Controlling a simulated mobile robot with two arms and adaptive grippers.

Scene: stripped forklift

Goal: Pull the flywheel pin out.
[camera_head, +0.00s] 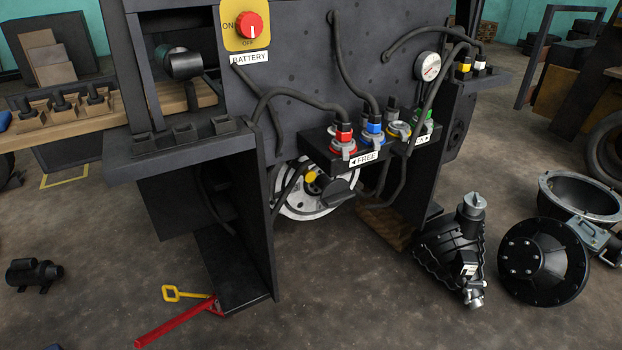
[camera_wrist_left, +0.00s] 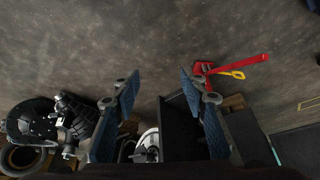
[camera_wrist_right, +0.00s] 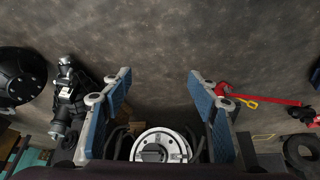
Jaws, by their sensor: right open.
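The flywheel (camera_head: 292,205) is a pale metal disc low in the opening of the dark forklift frame. A yellow round knob (camera_head: 311,176) shows in front of it, with a dark cylindrical part beside it; I take the knob to be the pin's end, but its shaft is hidden. The flywheel also shows at the bottom of the right wrist view (camera_wrist_right: 160,147) and partly in the left wrist view (camera_wrist_left: 148,142). My left gripper (camera_wrist_left: 159,78) is open and empty. My right gripper (camera_wrist_right: 160,74) is open and empty. Neither gripper shows in the head view.
A black connector bracket (camera_head: 315,152) with hoses hangs above the flywheel. Frame plates (camera_head: 258,215) flank the opening. A red bar with a yellow handle (camera_head: 175,293) lies at lower left. A black gearbox (camera_head: 452,248) and round housing (camera_head: 543,262) lie right. The floor in front is clear.

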